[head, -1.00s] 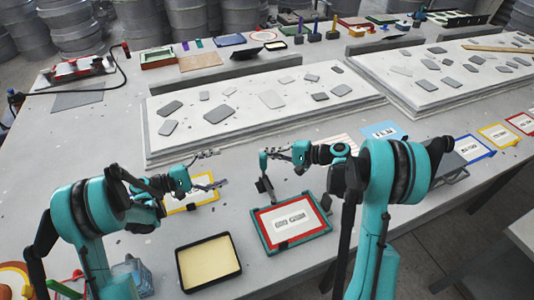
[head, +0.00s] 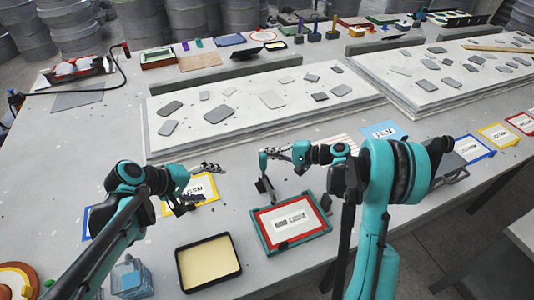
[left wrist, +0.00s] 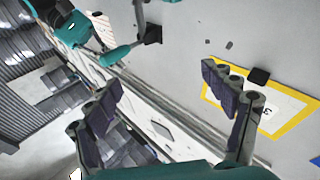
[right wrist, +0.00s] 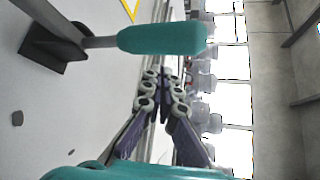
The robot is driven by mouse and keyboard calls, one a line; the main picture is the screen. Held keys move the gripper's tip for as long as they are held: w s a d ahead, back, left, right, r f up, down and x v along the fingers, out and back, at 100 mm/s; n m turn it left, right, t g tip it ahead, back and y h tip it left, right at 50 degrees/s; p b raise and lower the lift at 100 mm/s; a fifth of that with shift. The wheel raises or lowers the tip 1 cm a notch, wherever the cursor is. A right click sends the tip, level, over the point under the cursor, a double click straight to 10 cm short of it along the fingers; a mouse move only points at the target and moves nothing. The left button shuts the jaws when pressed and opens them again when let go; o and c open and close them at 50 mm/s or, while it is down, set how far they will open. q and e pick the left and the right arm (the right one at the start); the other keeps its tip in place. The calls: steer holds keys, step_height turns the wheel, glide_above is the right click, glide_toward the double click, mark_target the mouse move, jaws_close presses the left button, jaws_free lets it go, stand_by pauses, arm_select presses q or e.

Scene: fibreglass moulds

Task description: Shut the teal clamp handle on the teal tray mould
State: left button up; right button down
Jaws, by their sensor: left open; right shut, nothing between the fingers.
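The teal tray mould (head: 318,236) lies flat at the table's front, with a red-framed white panel inside. At its far left corner stands the clamp, its dark arm raised and the teal clamp handle (head: 263,163) at the top. The handle (right wrist: 162,38) and its dark base (right wrist: 48,48) show close up in the right wrist view. My right gripper (head: 274,154) is shut and empty just right of the handle; I cannot tell whether it touches. My left gripper (head: 203,183) is open and empty, left of the clamp, over the yellow-framed card (head: 204,193). The left wrist view also shows the handle (left wrist: 122,53).
A black tray with a cream inside (head: 208,262) stands left of the mould. A small dark block (head: 326,203) lies at the mould's right edge. A white slab (head: 262,112) with grey pieces lies behind. A blue sheet (head: 384,132) lies behind my right arm.

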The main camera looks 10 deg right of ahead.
arm_select(q)
steer(key=s+a+m+t+y, duration=0.2)
steer(key=s+a+m+y, duration=0.3)
steer(key=s+a, duration=0.6)
steer(key=s+f+y, duration=0.1)
steer(key=s+y, duration=0.1)
steer(key=s, duration=0.2)
steer(key=shift+y, duration=0.4)
